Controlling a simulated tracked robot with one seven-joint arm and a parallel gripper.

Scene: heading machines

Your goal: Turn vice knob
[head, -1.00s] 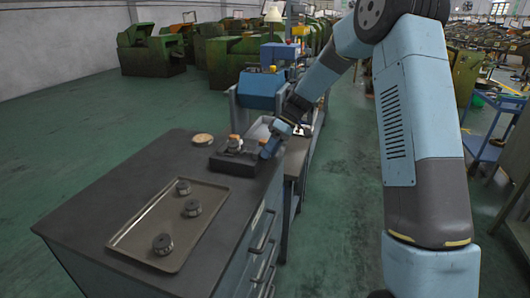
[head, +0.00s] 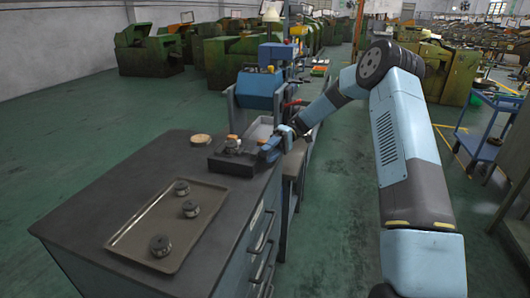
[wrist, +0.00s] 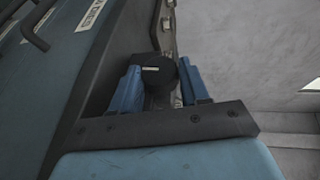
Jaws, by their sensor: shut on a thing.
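The vice (head: 232,160) is a dark block on the right edge of the cabinet top in the head view, with a round metal part (head: 233,143) on it. Its black round knob (wrist: 160,74), with a light mark on its face, shows in the wrist view. My gripper (head: 268,150) reaches the vice's right side in the head view. In the wrist view its blue fingers stand on either side of the knob, shut on it. The knob is hard to make out in the head view.
A tray (head: 135,222) with three round metal parts lies on the grey cabinet top (head: 85,212), in front of the vice. A blue machine (head: 258,88) stands beyond. Drawer handles line the cabinet's right side.

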